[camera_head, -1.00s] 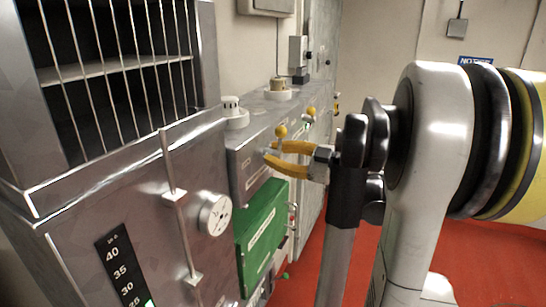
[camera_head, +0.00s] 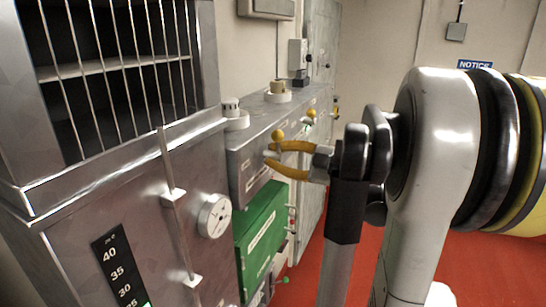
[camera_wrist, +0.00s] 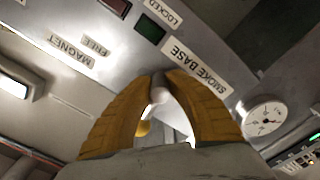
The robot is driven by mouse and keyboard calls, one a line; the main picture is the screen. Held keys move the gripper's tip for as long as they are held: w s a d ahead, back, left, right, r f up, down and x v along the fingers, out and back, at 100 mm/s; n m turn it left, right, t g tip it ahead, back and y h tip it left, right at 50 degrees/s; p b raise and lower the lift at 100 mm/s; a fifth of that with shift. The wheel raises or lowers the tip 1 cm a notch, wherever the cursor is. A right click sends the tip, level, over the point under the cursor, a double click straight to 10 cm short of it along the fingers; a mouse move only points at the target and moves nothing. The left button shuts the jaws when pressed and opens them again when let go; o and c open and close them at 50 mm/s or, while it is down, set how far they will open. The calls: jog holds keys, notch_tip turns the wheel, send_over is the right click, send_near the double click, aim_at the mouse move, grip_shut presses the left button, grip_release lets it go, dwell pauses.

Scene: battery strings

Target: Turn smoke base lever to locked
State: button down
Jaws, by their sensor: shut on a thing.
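The grey lever panel (camera_head: 250,160) stands along the wall, left of centre in the head view. My gripper (camera_head: 272,156) has yellow fingers, which are at the panel's front face. In the wrist view my gripper (camera_wrist: 158,80) is closed around the smoke base lever, whose pale shaft (camera_wrist: 158,96) shows between the fingers. A yellow knob (camera_wrist: 143,128) shows beside the left finger. The label "SMOKE BASE" (camera_wrist: 197,68) is right of the fingertips, and a "LOCKED" label (camera_wrist: 165,12) is above a dark green indicator (camera_wrist: 149,29). The lever's pivot is hidden by the fingertips.
A green box (camera_head: 262,228) sits below the panel. Another yellow-knobbed lever (camera_head: 311,113) is farther along the panel. Red floor (camera_head: 485,270) is open at right.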

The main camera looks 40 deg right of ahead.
jog(key=shift+d+r+n, duration=0.15)
jog(key=shift+n, duration=0.35)
dwell(1.2)
jog(key=c, duration=1.2)
grip_release()
jog(key=v, duration=1.2)
